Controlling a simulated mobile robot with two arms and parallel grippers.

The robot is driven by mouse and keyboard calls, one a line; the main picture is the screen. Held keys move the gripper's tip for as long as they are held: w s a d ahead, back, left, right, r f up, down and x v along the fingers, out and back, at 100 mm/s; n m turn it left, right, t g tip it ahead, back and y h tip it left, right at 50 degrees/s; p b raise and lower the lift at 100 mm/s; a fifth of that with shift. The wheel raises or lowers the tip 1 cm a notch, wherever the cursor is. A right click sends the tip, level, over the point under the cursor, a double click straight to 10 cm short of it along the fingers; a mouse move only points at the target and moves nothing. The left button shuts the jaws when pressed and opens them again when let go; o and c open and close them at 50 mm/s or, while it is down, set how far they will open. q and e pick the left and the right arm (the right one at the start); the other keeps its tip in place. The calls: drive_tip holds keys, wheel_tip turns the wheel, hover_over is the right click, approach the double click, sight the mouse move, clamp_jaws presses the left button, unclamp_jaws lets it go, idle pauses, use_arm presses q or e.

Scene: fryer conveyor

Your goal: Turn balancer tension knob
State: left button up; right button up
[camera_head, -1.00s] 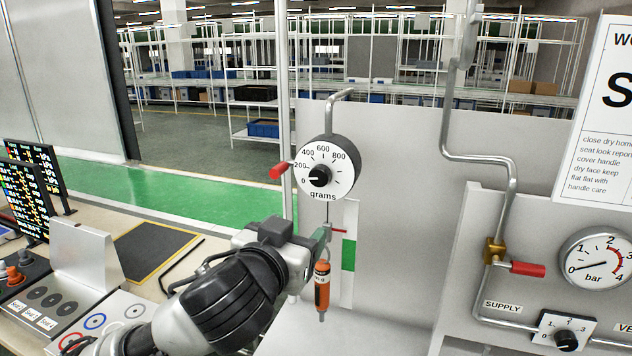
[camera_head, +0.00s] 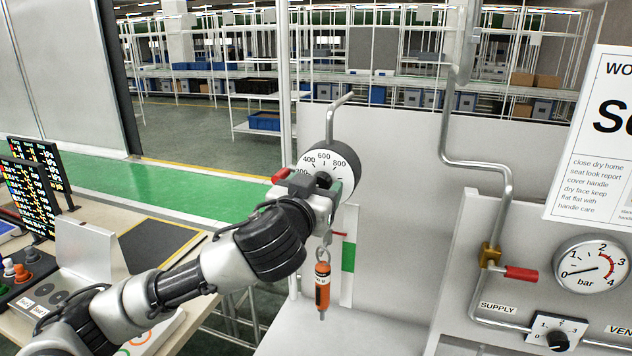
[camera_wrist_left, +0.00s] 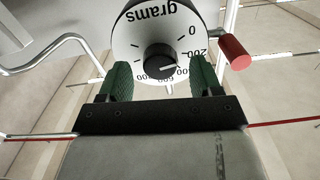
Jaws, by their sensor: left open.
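The tension knob is a small black knob (camera_wrist_left: 160,60) at the centre of the white "grams" dial on the round balancer. In the head view the dial face (camera_head: 326,159) shows only in its upper part, because my left gripper (camera_head: 325,192) covers the rest. The left wrist view shows my open gripper (camera_wrist_left: 161,78) with its two green fingers in front of the dial, one on each side of the knob. Gaps show between the fingers and the knob. The knob's white mark points toward the low numbers, near 200. My right gripper is not in view.
A red lever (camera_head: 281,174) sticks out left of the balancer. An orange tool (camera_head: 322,286) hangs below it. At right are a pressure gauge (camera_head: 591,267), a red-handled valve (camera_head: 520,273) and a supply knob (camera_head: 557,341). A console with screens (camera_head: 35,185) stands at left.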

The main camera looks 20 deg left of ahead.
use_arm(q)
drive_tip(key=shift+w, duration=0.15)
drive_tip(key=shift+c, duration=0.5)
drive_tip(key=c, duration=0.8)
drive_tip(key=shift+c, duration=0.2)
drive_tip(key=shift+m, duration=0.4)
drive_tip(key=m+p, duration=0.1)
drive_tip(key=m, duration=0.3)
drive_tip(key=shift+m+p, duration=0.3)
drive_tip(key=shift+p, duration=0.1)
drive_tip(key=m+p, duration=0.1)
drive_tip(key=m, duration=0.2)
drive_tip(key=shift+r, duration=0.1)
drive_tip(key=shift+m+p, duration=0.95)
drive_tip(key=shift+m, duration=0.75)
